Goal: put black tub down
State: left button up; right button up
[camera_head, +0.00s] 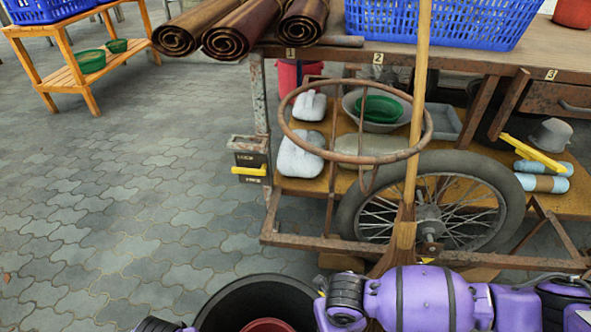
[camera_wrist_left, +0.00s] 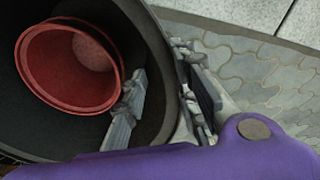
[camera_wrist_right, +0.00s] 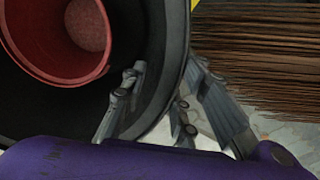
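The black tub (camera_head: 222,303) is at the bottom edge of the head view, with its lower part cut off. A red pot (camera_head: 267,326) is inside it; the pot also shows in the left wrist view (camera_wrist_left: 66,68) and the right wrist view (camera_wrist_right: 55,45). My left gripper (camera_wrist_left: 163,100) has one finger inside the tub and one outside, closed over the wall. My right gripper (camera_wrist_right: 165,105) straddles the wall on the other side in the same way. The paving looks well below the rim in the left wrist view. The tub's base is hidden.
A workbench (camera_head: 480,62) with a lower shelf and a spoked wheel (camera_head: 440,210) stands just beyond the tub. A broom (camera_head: 405,235) leans there, its bristles close to my right gripper. The paved floor (camera_head: 110,210) at left is clear up to a wooden rack (camera_head: 80,75).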

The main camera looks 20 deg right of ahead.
pick_arm(q)
jog(key=shift+o, duration=0.4)
jog(key=shift+s+d, duration=0.1)
jog(key=shift+d, duration=0.05)
pick_arm(e)
jog(key=shift+o, duration=0.2)
jog(key=shift+w+a+r, duration=0.1)
jog(key=shift+a, duration=0.05)
pick_arm(q)
jog(key=shift+r, duration=0.2)
pick_arm(e)
jog(key=shift+r, duration=0.1)
pick_arm(q)
notch_tip(320, 180, up, 12)
jog(key=shift+s+f, duration=0.2)
jog(key=shift+s, duration=0.2)
pick_arm(e)
notch_tip(320, 180, up, 12)
jog(key=shift+s, duration=0.35)
pick_arm(q)
jog(key=shift+s, duration=0.1)
pick_arm(e)
jog(key=shift+s, duration=0.1)
